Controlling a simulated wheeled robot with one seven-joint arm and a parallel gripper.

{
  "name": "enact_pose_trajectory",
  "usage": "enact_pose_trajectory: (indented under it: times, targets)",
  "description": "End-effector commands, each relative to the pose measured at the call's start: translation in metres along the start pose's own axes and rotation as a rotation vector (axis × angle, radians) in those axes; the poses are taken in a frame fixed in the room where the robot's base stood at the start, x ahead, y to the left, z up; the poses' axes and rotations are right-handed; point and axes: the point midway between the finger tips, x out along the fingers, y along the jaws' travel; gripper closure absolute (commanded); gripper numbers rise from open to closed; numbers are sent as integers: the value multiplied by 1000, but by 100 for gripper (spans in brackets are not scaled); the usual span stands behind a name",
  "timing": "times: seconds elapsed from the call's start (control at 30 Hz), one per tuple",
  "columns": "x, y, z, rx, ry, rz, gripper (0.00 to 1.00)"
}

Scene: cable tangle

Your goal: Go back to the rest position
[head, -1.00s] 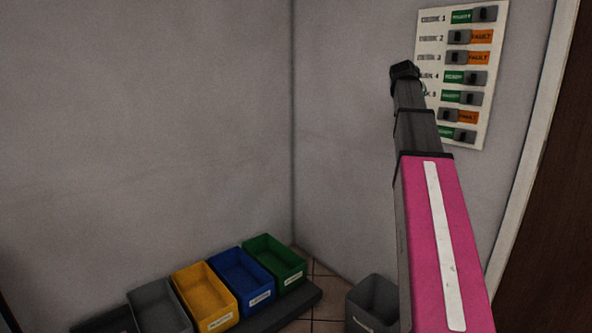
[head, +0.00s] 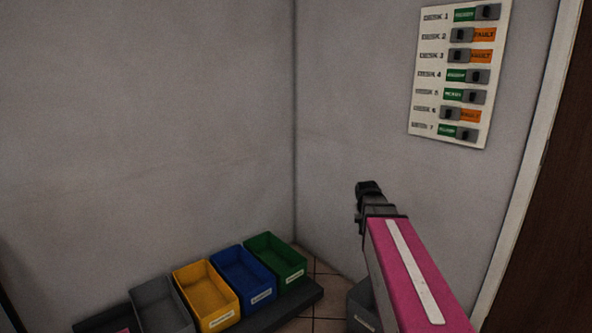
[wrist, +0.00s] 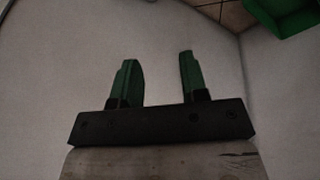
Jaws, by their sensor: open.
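My gripper (wrist: 158,78) shows in the wrist view with its two green fingers apart and nothing between them. In the head view my arm, with its pink link, reaches up from the lower right. Its dark end (head: 368,195) is in front of the right wall, lower than the wall panel (head: 459,75) and apart from it. The fingers are hidden or too small to make out in the head view. The panel has several rows of desk labels with sliders, some showing green and some orange "FAULT".
Several bins stand in a row on a dark low shelf (head: 290,309) at the lower left: grey (head: 160,306), yellow (head: 205,296), blue (head: 243,281) and green (head: 275,262). A grey bin (head: 362,308) is partly behind my arm. A brown door (head: 553,210) is at the right edge.

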Motion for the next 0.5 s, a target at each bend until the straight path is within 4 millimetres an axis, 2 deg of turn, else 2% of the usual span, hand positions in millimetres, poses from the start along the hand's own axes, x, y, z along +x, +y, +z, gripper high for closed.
enact_pose_trajectory:
  times: [0.03, 0.3, 0.5]
  targets:
    - [12, -8, 26, -18, -31, -13, 60]
    - [61, -42, 130, -109, -174, -87, 60]
    - [81, -58, 193, -161, -259, -131, 60]
